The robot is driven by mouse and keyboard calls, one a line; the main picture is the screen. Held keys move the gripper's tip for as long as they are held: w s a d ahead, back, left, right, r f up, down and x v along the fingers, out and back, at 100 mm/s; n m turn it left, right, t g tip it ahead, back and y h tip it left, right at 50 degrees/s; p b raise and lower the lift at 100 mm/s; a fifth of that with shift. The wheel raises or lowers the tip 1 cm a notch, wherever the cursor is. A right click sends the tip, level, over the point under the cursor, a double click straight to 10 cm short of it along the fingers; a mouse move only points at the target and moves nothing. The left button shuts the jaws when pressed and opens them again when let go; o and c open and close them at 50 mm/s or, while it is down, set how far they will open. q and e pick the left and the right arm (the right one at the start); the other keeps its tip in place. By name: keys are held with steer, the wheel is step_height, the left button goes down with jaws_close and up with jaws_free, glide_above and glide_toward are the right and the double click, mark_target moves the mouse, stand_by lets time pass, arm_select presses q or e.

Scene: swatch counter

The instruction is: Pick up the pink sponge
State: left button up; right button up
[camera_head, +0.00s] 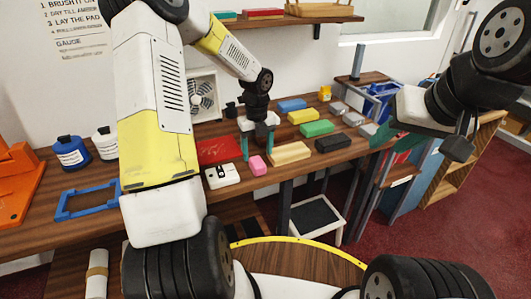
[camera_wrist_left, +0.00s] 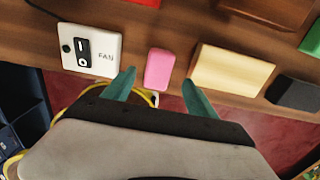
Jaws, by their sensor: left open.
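The pink sponge (camera_head: 258,165) lies near the front edge of the wooden counter, between a white fan switch box and a cream block. In the left wrist view the pink sponge (camera_wrist_left: 158,69) shows just beyond and between the teal fingertips. My left gripper (camera_head: 258,150) is open and empty above the counter, close to the sponge; its spread fingers also show in the left wrist view (camera_wrist_left: 158,88). I cannot tell its exact height above the sponge. My right gripper (camera_head: 388,138) is at the right, away from the sponge; its finger gap is not clear.
The fan switch box (camera_head: 222,175) sits left of the sponge and the cream block (camera_head: 289,153) sits right. Black (camera_head: 333,143), green (camera_head: 317,128) and yellow (camera_head: 303,116) blocks lie further right. A red pad (camera_head: 219,150) lies behind the switch box. A fan (camera_head: 203,95) stands behind.

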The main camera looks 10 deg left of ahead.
mark_target(257, 161)
arm_select(q)
step_height(257, 161, down, 5)
steer(key=shift+a+f, duration=0.15)
steer(key=shift+f, duration=0.05)
steer(key=shift+c, duration=0.5)
steer(key=c, duration=1.3)
steer(key=shift+r, duration=0.15)
steer(key=shift+r, duration=0.45)
steer(key=r, duration=0.1)
steer(key=s+r, duration=0.1)
steer(key=shift+s+r, duration=0.1)
steer(key=shift+r, duration=0.2)
steer(key=s, duration=0.5)
steer(key=s+r, duration=0.1)
steer(key=s, duration=0.4)
steer(key=s+d, duration=0.1)
steer(key=s, duration=0.4)
steer(key=shift+d+r, duration=0.1)
steer(key=shift+r, duration=0.05)
